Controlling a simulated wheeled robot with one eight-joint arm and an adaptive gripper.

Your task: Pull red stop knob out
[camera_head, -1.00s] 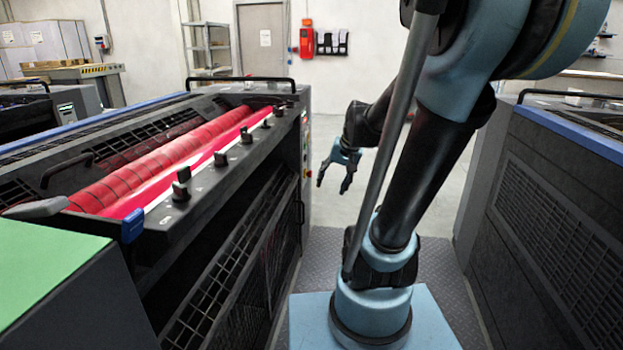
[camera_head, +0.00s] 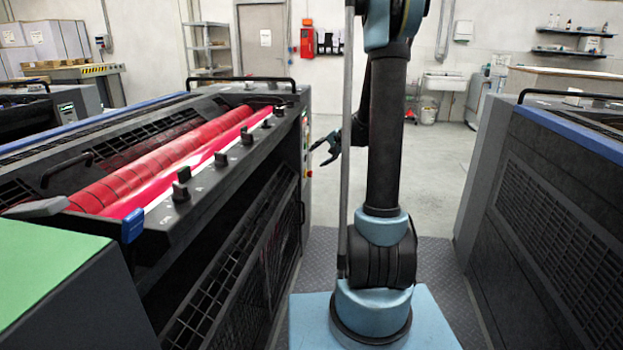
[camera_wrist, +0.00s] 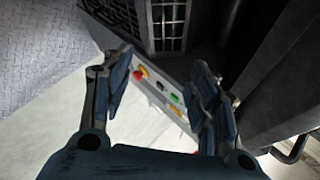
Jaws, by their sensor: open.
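The red stop knob (camera_wrist: 141,72), with yellow at its base, sits at one end of a pale control panel (camera_wrist: 158,88) in the wrist view. Green, yellow and dark buttons line the same panel. My gripper (camera_wrist: 162,66) is open and empty; the knob appears between its fingers, closer to the left one, and looks beyond the fingertips. In the head view my gripper (camera_head: 326,152) is beside the far end of the press, close to the panel (camera_head: 306,140) on its end face.
The press (camera_head: 255,215) with red rollers stands on the left, with a row of black knobs along its edge. Another machine (camera_head: 545,190) stands on the right. The floor (camera_head: 435,170) beyond my arm is clear.

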